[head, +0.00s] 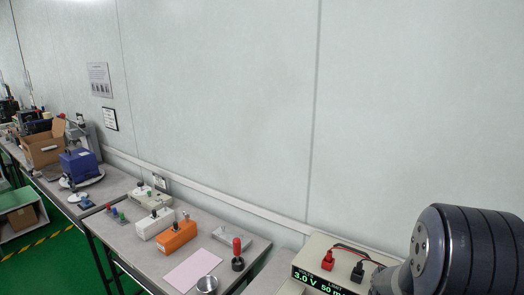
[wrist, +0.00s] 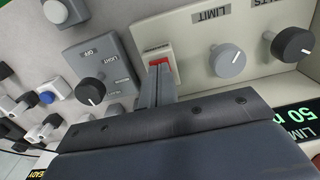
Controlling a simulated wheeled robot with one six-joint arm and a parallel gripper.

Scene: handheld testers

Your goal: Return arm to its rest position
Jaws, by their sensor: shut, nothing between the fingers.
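In the wrist view, my gripper (wrist: 157,72) is shut and empty, its narrow grey fingers pressed together. The fingertips lie just below a red rocker switch (wrist: 161,63) on a cream panel. I cannot tell whether they touch it. In the head view, a dark, ribbed part of my arm (head: 470,250) fills the lower right corner. It covers part of the cream power supply (head: 312,250), whose display reads 3.0 V and 50 m, cut off. My fingers are not visible in the head view.
In the wrist view, a grey LIGHT box (wrist: 103,72) with a black knob is left of the fingers; a grey LIMIT knob (wrist: 227,60) and black knob (wrist: 290,44) are right. Benches with an orange box (head: 177,238) and pink sheet (head: 192,270) line the wall (head: 220,100).

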